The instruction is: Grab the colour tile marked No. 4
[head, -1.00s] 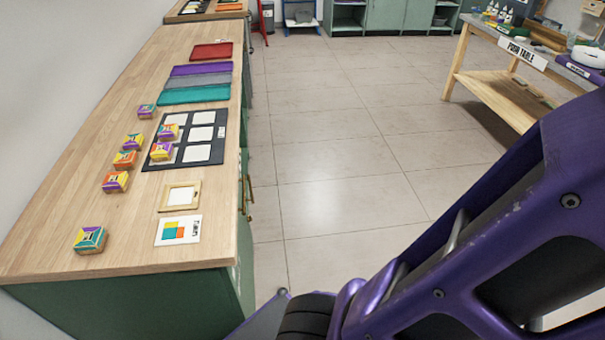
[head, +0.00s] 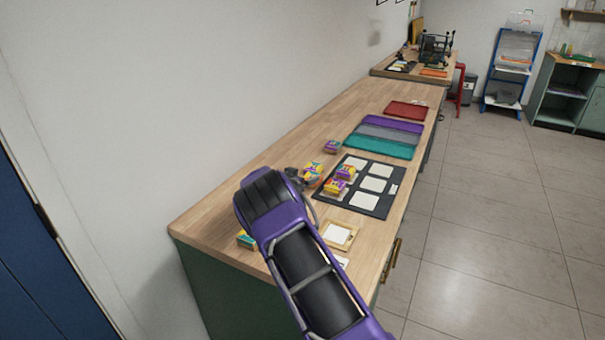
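Several small colour tiles lie on the wooden bench in the head view; their numbers are too small to read, so I cannot tell which is No. 4. Two tiles, one at the front (head: 335,187) and one behind it (head: 346,172), lie on the black mat (head: 325,209). A yellow-topped tile (head: 314,168) lies just left of the mat, and a purple tile (head: 332,146) farther back. Another tile (head: 244,239) shows partly behind my arm. My gripper (head: 298,179) is mostly hidden by my wrist, close to the tiles left of the mat; its opening cannot be seen.
The wooden bench (head: 235,195) runs along the wall. Teal (head: 380,146), grey and purple trays and a red tray (head: 406,109) lie farther back. A small wooden frame (head: 339,236) lies near the front, partly behind my arm. Open floor is to the right.

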